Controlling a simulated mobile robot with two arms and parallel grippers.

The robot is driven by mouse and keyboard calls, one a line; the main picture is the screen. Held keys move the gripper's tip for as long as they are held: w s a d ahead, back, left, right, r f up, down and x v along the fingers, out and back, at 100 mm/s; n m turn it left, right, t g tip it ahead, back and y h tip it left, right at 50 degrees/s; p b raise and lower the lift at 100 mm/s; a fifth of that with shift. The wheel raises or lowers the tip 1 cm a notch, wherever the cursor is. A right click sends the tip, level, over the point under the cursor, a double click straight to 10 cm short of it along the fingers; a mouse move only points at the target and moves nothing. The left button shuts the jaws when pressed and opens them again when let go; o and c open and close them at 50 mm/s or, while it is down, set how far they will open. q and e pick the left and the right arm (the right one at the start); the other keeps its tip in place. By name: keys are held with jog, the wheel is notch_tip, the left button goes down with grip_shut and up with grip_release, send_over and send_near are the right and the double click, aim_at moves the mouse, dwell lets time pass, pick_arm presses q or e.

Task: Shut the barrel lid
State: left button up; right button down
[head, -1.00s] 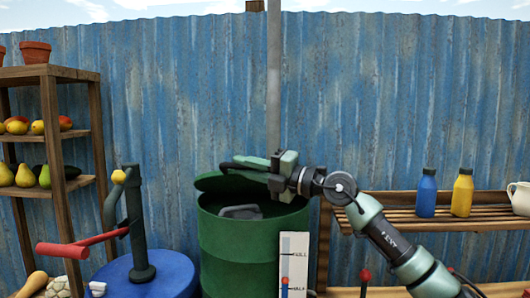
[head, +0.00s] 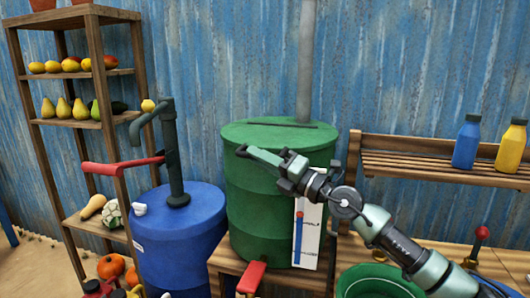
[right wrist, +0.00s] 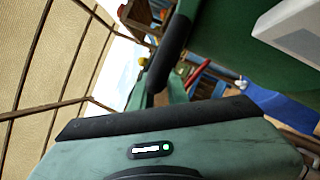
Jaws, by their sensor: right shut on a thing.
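The green barrel (head: 262,205) stands on a low wooden stand in the head view. Its green lid (head: 265,135) lies flat across the top, with a dark bar on it. My right gripper (head: 262,157) is in front of the barrel, just below the lid's front rim, its fingers pointing left. It is shut on a part of the lid at the front edge, mostly hidden by the fingers. In the right wrist view the dark finger pads (right wrist: 160,80) lie beside the barrel's green side (right wrist: 230,40). My left gripper is not in view.
A blue barrel (head: 180,240) with a hand pump (head: 172,150) and red handle stands left of the green barrel. A fruit shelf (head: 75,125) is further left. A white gauge board (head: 308,235) hangs on the barrel's front. A bench with bottles (head: 466,142) is at right.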

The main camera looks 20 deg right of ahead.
jog(key=shift+f, duration=0.15)
jog(key=c, duration=1.6)
grip_release()
jog(key=shift+o, duration=1.1)
jog(key=shift+w+d+f, duration=0.1)
jog(key=shift+w+d, duration=0.05)
jog(key=shift+w, duration=0.05)
